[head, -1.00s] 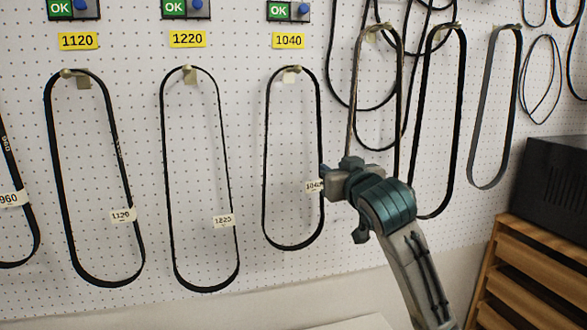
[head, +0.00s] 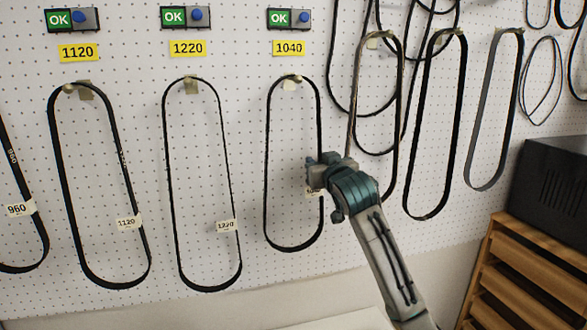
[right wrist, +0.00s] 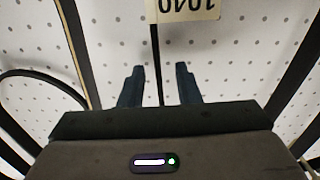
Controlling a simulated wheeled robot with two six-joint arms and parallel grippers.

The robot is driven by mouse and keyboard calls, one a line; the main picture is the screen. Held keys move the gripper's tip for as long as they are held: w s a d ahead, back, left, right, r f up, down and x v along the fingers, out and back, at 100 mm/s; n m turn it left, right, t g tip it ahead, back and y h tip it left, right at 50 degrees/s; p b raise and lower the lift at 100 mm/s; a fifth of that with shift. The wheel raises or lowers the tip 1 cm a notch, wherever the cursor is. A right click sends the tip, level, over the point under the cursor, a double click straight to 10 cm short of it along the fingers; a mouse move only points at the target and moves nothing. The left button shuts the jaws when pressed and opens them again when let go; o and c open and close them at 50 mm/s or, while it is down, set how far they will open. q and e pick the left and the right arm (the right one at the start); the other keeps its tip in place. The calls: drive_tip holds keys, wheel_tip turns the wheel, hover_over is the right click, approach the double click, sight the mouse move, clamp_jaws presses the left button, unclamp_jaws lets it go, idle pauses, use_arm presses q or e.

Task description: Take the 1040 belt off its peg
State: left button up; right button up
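The 1040 belt (head: 267,150) is a thin black loop hanging from its peg (head: 290,81) under the yellow 1040 label (head: 288,48). My right gripper (head: 312,174) is at the belt's right strand, below mid-height, and hides part of its small white tag. In the right wrist view, my gripper's two fingers (right wrist: 160,84) are apart. The belt strand (right wrist: 153,55) runs between them without visibly touching either. The tag reading 1040 (right wrist: 188,8) appears upside down just beyond the fingertips. My left gripper is not in view.
The 1220 belt (head: 168,180) and 1120 belt (head: 68,190) hang to the left. Several other belts, including a long one (head: 397,130), hang close on the right. A black box (head: 553,190) stands on a wooden rack (head: 530,265) at right.

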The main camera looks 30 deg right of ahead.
clamp_jaws()
drive_tip(key=shift+r, duration=0.1)
drive_tip(key=shift+r+b, duration=0.95)
drive_tip(key=shift+r, duration=0.2)
drive_tip(key=s+a+r+b, duration=0.1)
drive_tip(key=s+a+b, duration=0.2)
drive_tip(key=s, duration=0.4)
drive_tip(key=s+a+r+b, duration=0.1)
drive_tip(key=s+a+b, duration=0.2)
drive_tip(key=s, duration=0.4)
drive_tip(key=shift+a+r, duration=0.25)
drive_tip(key=shift+a, duration=0.65)
